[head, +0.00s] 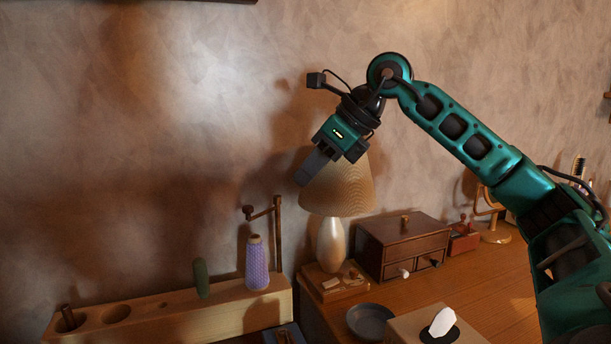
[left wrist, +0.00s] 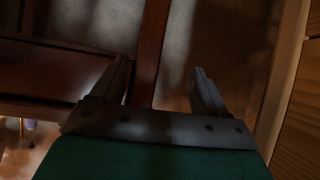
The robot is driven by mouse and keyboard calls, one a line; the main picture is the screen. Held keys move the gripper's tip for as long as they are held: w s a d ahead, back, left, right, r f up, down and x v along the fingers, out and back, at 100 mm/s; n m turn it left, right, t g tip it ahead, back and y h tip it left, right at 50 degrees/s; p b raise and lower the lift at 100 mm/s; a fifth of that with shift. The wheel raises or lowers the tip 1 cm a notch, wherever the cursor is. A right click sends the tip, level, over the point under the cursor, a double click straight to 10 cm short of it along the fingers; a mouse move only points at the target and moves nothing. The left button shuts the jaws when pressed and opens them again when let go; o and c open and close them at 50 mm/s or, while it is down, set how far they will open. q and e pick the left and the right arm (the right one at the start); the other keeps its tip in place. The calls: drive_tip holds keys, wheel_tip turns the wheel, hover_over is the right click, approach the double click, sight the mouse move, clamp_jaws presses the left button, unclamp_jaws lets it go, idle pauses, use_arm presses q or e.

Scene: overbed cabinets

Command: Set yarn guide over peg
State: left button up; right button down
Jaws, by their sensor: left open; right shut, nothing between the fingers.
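An upright brown post (head: 278,240) with a side arm and knob, which may be the yarn guide, stands behind the purple yarn cone (head: 257,268) at the right end of a wooden block (head: 170,325). A rounded green peg (head: 201,278) stands upright on the block, left of the cone. I cannot tell which peg is the task's. My right gripper (head: 303,181) is shut and empty, above the block and in front of the lampshade. My left gripper (left wrist: 160,80) is open and empty in the left wrist view.
A lamp (head: 332,243) stands right of the block. The right tabletop has clear room. Dark wooden panels (left wrist: 60,75) surround my left gripper.

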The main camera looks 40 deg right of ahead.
sight(251, 207)
use_arm(q)
drive_tip(key=shift+s+a+f+b, duration=0.1)
drive_tip(key=shift+s+f+b, duration=0.1)
drive_tip(key=shift+f, duration=0.25)
drive_tip(key=shift+s+f+b, duration=0.1)
drive_tip(key=shift+f+b, duration=0.1)
drive_tip(key=shift+f, duration=0.2)
use_arm(e)
drive_tip(key=w+a+f, duration=0.4)
drive_tip(key=w+f, duration=0.2)
drive_tip(key=w, duration=0.1)
drive_tip(key=shift+w, duration=0.15)
drive_tip(key=shift+w+a+p, duration=0.35)
drive_tip(key=shift+w+p, duration=0.15)
drive_tip(key=shift+p, duration=0.35)
drive_tip(key=shift+w, duration=0.1)
use_arm(q)
drive_tip(key=shift+r, duration=0.95)
use_arm(e)
drive_tip(key=shift+f, duration=0.1)
